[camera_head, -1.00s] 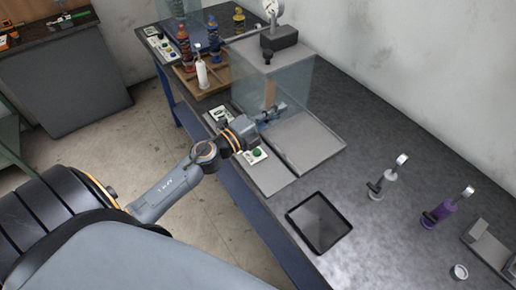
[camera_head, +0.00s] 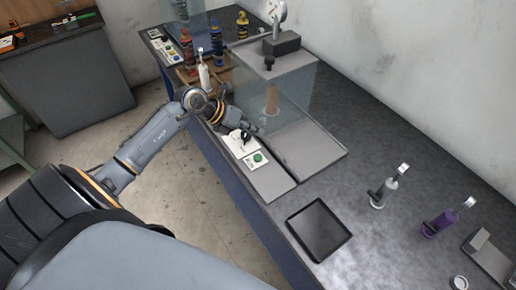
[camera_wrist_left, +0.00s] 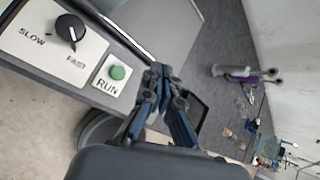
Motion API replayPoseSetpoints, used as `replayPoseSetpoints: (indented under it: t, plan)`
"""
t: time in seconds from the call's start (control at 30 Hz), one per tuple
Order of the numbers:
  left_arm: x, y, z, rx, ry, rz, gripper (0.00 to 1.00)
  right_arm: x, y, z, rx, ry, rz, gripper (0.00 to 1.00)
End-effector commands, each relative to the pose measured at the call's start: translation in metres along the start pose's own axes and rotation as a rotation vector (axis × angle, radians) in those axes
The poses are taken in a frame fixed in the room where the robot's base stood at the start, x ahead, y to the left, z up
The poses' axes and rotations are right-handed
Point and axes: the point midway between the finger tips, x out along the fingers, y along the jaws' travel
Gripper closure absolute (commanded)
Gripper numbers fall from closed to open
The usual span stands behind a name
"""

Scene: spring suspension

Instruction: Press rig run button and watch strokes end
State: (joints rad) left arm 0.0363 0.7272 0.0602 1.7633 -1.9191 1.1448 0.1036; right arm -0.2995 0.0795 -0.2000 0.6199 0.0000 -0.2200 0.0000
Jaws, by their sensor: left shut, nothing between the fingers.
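The rig's green run button (camera_head: 258,157) sits on a white plate at the front of the rig base; in the left wrist view the button (camera_wrist_left: 117,72) is above the word RUN. A black speed knob (camera_head: 245,136) is beside it, and the wrist view shows the knob (camera_wrist_left: 70,28) between SLOW and FAST. My left gripper (camera_head: 257,129) is shut and empty, just behind the knob plate in the head view. In the wrist view its fingertips (camera_wrist_left: 160,72) are right of the button, apart from it. The rig's clear guard (camera_head: 303,95) encloses a tan column (camera_head: 271,98). My right gripper is not in view.
A black tray (camera_head: 319,229) lies right of the rig.

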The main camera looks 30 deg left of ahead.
Motion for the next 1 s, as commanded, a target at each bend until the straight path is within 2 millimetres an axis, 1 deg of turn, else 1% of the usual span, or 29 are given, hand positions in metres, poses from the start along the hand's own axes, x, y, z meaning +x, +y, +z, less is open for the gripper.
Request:
replayPoseSetpoints:
  t: [0.17,0.37,0.8,1.0]
  plan:
    - [0.002,0.0,-0.001,-0.001,0.0,-0.002,1.0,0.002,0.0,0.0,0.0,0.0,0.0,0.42]
    - [0.011,0.006,-0.008,-0.002,-0.001,-0.004,1.0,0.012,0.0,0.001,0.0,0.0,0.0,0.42]
    - [0.053,0.037,-0.038,-0.001,0.0,-0.002,1.0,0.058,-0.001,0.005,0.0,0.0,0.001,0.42]
    - [0.062,0.044,-0.045,0.0,0.0,-0.003,1.0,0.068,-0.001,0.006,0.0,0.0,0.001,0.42]
